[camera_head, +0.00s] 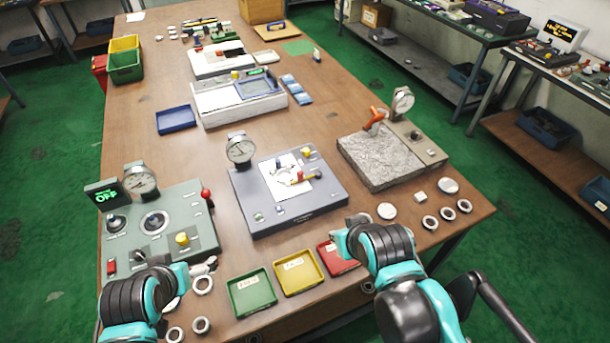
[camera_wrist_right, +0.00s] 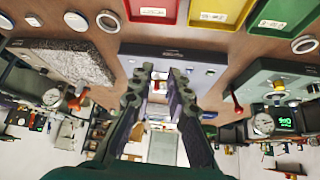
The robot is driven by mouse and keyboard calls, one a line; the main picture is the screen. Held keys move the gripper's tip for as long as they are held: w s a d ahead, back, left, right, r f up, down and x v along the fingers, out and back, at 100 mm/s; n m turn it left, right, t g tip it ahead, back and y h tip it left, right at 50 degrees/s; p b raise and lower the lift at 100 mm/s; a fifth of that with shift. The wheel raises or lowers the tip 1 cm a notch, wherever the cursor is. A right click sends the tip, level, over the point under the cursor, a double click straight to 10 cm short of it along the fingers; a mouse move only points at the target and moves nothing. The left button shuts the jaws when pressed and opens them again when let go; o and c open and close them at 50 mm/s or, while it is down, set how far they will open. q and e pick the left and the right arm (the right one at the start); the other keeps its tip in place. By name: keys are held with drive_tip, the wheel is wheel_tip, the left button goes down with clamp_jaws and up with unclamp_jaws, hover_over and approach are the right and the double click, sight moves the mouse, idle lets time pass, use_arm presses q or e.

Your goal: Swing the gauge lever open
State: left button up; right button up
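Three gauge stations stand across the table. The middle blue-grey station (camera_head: 300,212) has a dial (camera_head: 239,149), a white plate and a small lever with yellow and red parts (camera_head: 302,178). The left green-grey station (camera_head: 178,241) has a red-knobbed lever (camera_head: 206,196), and the right stone-topped station (camera_head: 375,165) has an orange lever (camera_head: 374,120). My right gripper (camera_wrist_right: 160,74) is open, its fingers apart before the middle station, with no object visibly held; the arm mostly hides it in the head view. My left gripper (camera_head: 207,266) is low at the left station's front edge; its fingers are unclear.
Green (camera_head: 252,293), yellow (camera_head: 298,271) and red (camera_head: 338,257) trays line the front edge. Several metal rings lie at front left and right. A blue tray (camera_head: 176,119) and a white device (camera_head: 238,100) stand behind. Bare tabletop separates the stations.

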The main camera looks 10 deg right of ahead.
drive_tip(key=shift+o, duration=1.1)
drive_tip(key=w+r+n+g+p, duration=0.1)
drive_tip(key=w+r+n, duration=0.2)
drive_tip(key=w+r, duration=0.2)
drive_tip(key=w, duration=0.3)
drive_tip(key=shift+a+r+g+p, duration=0.2)
drive_tip(key=shift+g+p, duration=0.1)
drive_tip(key=shift+p, duration=0.1)
drive_tip(key=n+g+p, duration=0.4)
drive_tip(key=n+g, duration=0.1)
drive_tip(key=n, duration=0.5)
hover_over(300, 172)
wheel_tip(300, 172, down, 10)
drive_tip(key=shift+r, duration=0.1)
drive_tip(key=shift+w+f, duration=0.1)
drive_tip(key=shift+f, duration=0.45)
wheel_tip(300, 172, down, 7)
drive_tip(key=shift+f+b, duration=0.1)
drive_tip(key=shift+b, duration=0.7)
clamp_jaws()
